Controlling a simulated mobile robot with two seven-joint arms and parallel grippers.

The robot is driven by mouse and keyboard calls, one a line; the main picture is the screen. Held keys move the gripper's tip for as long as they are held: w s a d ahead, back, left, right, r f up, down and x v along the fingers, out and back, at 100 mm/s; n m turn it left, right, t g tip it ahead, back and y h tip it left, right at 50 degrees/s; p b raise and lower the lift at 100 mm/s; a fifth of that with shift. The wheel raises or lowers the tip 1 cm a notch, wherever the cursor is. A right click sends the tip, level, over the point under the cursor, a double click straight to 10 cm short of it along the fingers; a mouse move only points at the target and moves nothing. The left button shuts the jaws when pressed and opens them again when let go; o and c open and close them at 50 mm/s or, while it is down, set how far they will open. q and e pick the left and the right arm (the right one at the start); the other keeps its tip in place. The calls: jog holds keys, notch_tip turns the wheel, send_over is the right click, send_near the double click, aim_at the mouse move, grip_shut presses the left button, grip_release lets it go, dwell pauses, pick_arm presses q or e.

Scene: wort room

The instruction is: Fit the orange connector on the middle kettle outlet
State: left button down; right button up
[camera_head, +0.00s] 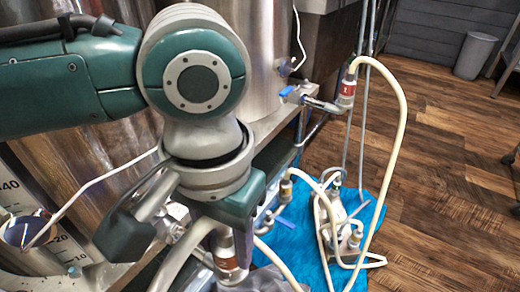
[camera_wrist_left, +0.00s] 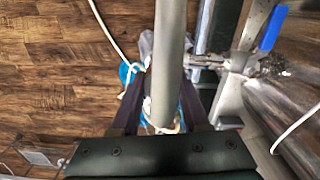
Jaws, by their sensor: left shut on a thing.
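The orange connector (camera_head: 227,256), a metal fitting with a red-orange band marked 2, shows just below my left gripper (camera_head: 200,220). The gripper is shut on its upper part, and its fingers hide where they meet it. In the left wrist view a thick pale tube (camera_wrist_left: 170,50) runs between the fingers of my left gripper (camera_wrist_left: 160,118). To its right is a metal outlet with a valve (camera_wrist_left: 235,62) and blue lever; I cannot tell whether the connector touches it. In the head view a metal fitting (camera_head: 177,211) is partly hidden behind the gripper. My right gripper is out of view.
Connector 1 (camera_head: 346,88) sits on the right kettle's outlet, with a cream hose (camera_head: 402,115) looping down. A pump with hoses (camera_head: 340,222) stands on a blue mat (camera_head: 300,225). A grey bin (camera_head: 474,55) stands at the back.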

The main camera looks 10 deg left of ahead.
pick_arm(q)
jog(key=shift+f, duration=0.3)
jog(key=shift+c, duration=1.6)
grip_release()
